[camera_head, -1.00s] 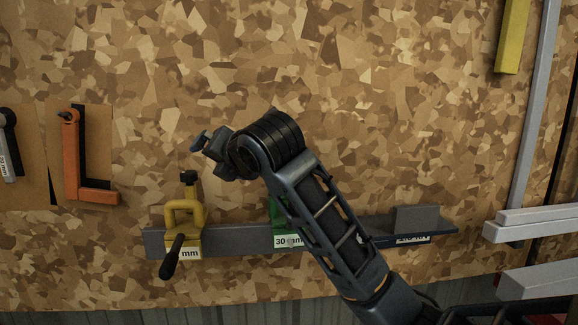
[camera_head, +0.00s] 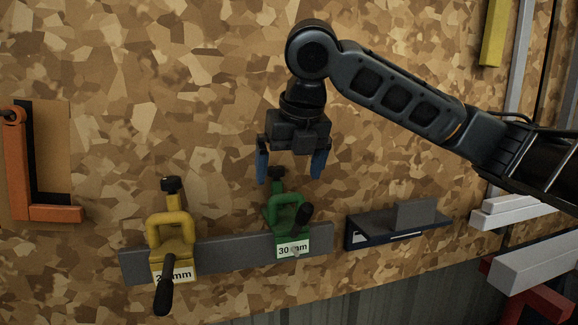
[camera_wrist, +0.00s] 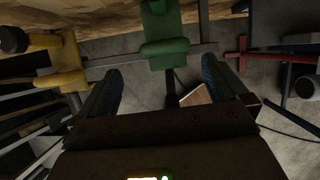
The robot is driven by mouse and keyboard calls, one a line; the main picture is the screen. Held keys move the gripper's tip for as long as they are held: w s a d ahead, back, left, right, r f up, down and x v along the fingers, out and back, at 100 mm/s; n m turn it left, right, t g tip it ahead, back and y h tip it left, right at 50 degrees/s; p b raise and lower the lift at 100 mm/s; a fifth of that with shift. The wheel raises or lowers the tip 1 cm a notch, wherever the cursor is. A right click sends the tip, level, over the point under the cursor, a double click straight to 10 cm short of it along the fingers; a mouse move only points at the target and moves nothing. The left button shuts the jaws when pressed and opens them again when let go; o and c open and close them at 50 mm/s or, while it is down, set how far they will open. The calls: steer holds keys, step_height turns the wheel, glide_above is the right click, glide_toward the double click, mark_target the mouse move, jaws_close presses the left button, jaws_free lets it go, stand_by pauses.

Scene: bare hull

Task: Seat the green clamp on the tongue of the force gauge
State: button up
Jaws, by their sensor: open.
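The green clamp (camera_head: 285,212) hangs on the right part of a grey rail (camera_head: 225,252), with a "30 mm" label at its foot. My gripper (camera_head: 290,170) points down just above the clamp, with its blue fingers spread and nothing between them. In the wrist view the clamp (camera_wrist: 165,48) lies ahead of and between the open fingers (camera_wrist: 160,88). Right of the rail is a dark bracket-like body, apparently the force gauge (camera_head: 385,234). A grey upright plate, apparently its tongue (camera_head: 416,213), stands on its right part with nothing on it.
A yellow clamp (camera_head: 172,240) with a dark handle sits on the rail's left part; it also shows in the wrist view (camera_wrist: 60,62). An orange square (camera_head: 40,212) hangs at far left. Pale bars (camera_head: 530,213) jut out at right. The speckled board above is mostly clear.

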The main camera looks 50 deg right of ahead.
mark_target(285, 220)
steer(key=shift+s+d, duration=0.2)
steer(key=x, duration=1.2)
steer(key=shift+s+f+p, duration=0.15)
steer(key=shift+s+p, duration=0.05)
steer(key=shift+p, duration=0.1)
steer(key=shift+c, duration=0.3)
steer(key=c, duration=1.2)
steer(key=shift+c, duration=0.2)
steer(key=shift+s+a, duration=0.2)
steer(key=shift+a, duration=0.05)
